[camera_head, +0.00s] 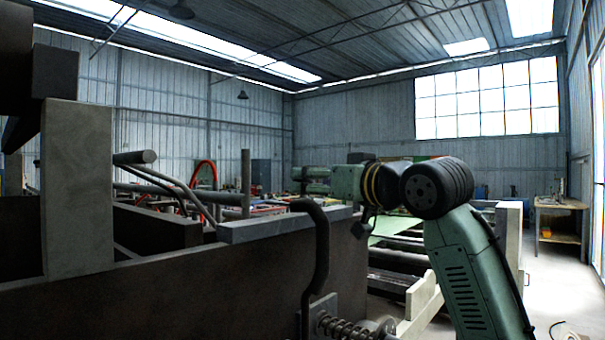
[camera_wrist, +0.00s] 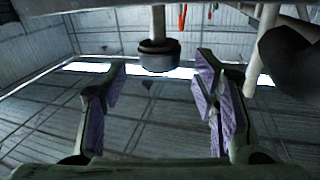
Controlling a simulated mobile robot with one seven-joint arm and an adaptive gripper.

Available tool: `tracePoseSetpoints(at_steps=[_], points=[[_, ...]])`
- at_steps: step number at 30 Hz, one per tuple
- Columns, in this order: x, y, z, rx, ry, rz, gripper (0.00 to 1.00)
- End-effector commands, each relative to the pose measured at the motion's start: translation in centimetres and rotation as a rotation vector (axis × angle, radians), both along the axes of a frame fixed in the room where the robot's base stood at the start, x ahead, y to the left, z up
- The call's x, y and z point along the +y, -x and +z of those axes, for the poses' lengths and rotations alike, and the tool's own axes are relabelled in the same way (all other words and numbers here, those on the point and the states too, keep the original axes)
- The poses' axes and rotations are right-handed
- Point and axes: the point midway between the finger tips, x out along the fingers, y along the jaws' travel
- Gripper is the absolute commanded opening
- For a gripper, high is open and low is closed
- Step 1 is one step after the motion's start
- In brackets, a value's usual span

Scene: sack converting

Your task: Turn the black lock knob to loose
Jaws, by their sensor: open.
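In the wrist view, a short black cylindrical knob (camera_wrist: 159,56) sits on the end of a grey rod. It appears to be the black lock knob; no marking for its lock position can be read. My gripper (camera_wrist: 161,76) is open and empty, with purple-grey pads. The knob shows in the gap between the two fingertips, towards the upper edge of the picture. Neither finger appears to touch it, with free space at both sides. How far it lies beyond the tips cannot be told. In the head view, I cannot make out the knob or my fingers clearly.
In the wrist view, a large dark rounded part (camera_wrist: 290,62) and a pale post (camera_wrist: 262,45) stand close to the right finger. In the head view, a dark machine frame (camera_head: 190,295) with a bent black bar (camera_head: 320,245) fills the left and middle.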

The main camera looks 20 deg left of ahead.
Motion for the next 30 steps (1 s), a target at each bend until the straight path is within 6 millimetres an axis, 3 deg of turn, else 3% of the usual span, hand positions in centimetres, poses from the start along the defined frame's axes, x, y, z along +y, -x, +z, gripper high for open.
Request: tracePoseSetpoints(at_steps=[3,9,20,30], points=[[1.8,-1.2,0.3,0.001,0.0,0.001,0.54],[3.4,-2.4,0.1,0.001,0.001,-0.001,0.54],[3.8,-2.7,0.0,-0.001,-0.001,0.0,0.54],[3.7,-2.6,0.0,-0.001,-0.001,0.0,0.31]])
